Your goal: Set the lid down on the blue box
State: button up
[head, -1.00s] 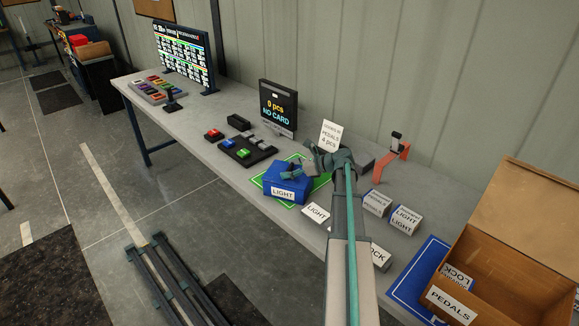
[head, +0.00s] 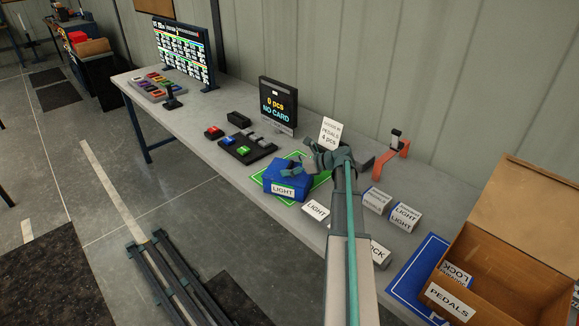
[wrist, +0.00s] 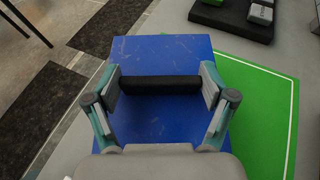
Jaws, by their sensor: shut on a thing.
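The blue box (head: 284,189) with a LIGHT label stands on a green mat (head: 256,180) on the bench. The lid (wrist: 158,50) is a flat blue plate with a black bar handle (wrist: 160,85), in the wrist view. My gripper (wrist: 160,86) is shut on this handle, one finger at each end. In the head view my gripper (head: 292,170) is right over the box. The lid covers the box in the wrist view, so its rim is hidden. I cannot tell whether the lid touches the box or hangs just above it.
A black tray with buttons (head: 247,149) and a display (head: 278,105) stand behind and left. An open PEDALS carton (head: 500,275) and a blue mat (head: 415,280) are at the right. The bench's front edge is close.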

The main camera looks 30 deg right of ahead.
jog(key=o, duration=1)
jog(key=shift+r, duration=0.15)
jog(key=shift+r+p, duration=2.45)
jog(key=shift+r, duration=0.95)
